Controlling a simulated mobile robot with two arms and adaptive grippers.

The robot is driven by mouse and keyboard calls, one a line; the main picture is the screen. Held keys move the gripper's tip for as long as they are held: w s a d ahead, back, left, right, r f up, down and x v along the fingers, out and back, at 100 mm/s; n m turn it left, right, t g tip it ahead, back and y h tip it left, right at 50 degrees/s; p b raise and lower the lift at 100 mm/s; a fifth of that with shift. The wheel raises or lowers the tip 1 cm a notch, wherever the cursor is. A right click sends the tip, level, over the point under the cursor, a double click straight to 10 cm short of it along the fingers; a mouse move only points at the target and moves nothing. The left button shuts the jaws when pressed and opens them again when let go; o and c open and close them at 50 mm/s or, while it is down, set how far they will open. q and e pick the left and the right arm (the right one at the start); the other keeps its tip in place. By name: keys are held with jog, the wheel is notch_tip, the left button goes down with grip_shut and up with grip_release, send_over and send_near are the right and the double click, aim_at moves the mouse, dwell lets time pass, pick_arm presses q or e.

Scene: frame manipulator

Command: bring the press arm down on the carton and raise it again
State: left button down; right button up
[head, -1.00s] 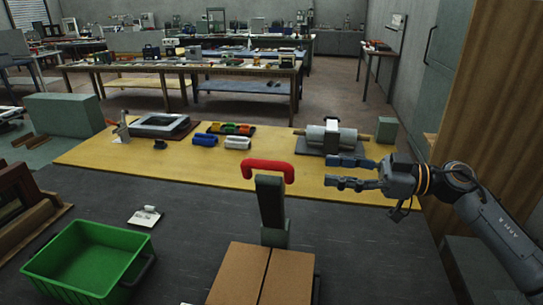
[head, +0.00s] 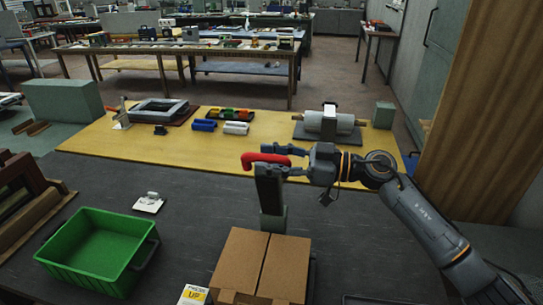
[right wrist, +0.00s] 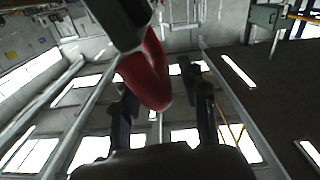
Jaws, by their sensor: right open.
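The press arm (head: 268,188) stands raised, a dark upright bar with a red handle (head: 262,160) on top. The brown carton (head: 258,262) sits in front of its foot at the lower middle. My right gripper (head: 274,160) is open and points left at the handle, its fingers overlapping the handle's right part. In the right wrist view, the red handle (right wrist: 150,75) reaches between the two open fingers (right wrist: 163,98); I cannot tell whether they touch it. The handle's right end is partly hidden by the gripper. My left gripper is not in view.
A green crate (head: 100,270) stands left of the carton. A yellow mat (head: 200,165) behind holds a roller device (head: 330,125), a grey frame (head: 158,110) and small coloured parts. A white and yellow box (head: 193,295) is at the bottom edge.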

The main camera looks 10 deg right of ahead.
jog(key=shift+c, duration=1.1)
grip_shut()
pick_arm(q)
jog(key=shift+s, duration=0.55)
pick_arm(e)
jog(key=shift+s, duration=0.15)
